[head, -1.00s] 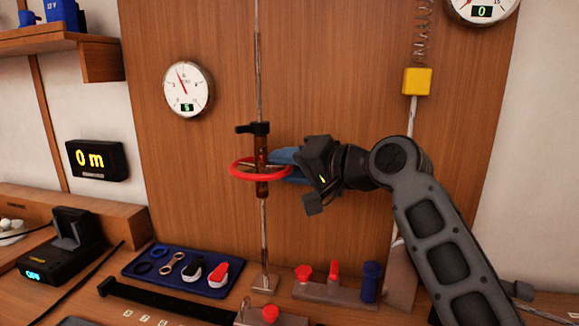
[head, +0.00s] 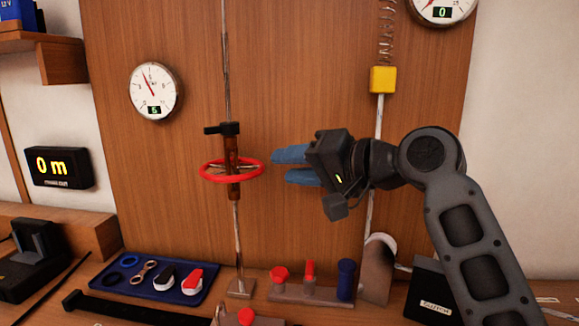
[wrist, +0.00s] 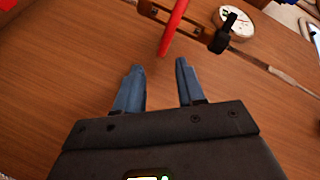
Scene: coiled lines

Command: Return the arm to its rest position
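My gripper (head: 280,166) is at the end of my dark arm, to the right of the red ring-shaped wheel (head: 212,178) on the upright rod (head: 226,70). Its two blue fingers are apart with nothing between them, and a clear gap separates them from the wheel. In the wrist view the open fingers (wrist: 158,78) show against the wood panel. The red wheel (wrist: 172,30) lies beyond the fingertips there, with the black clamp (wrist: 222,40) to its right.
A yellow block (head: 383,80) hangs under a spring at the right. A round gauge (head: 155,90) is on the panel at left. Below are a blue tray (head: 200,293) with small parts and a row of red and blue knobs (head: 310,290). A black box (head: 432,290) stands beneath my arm.

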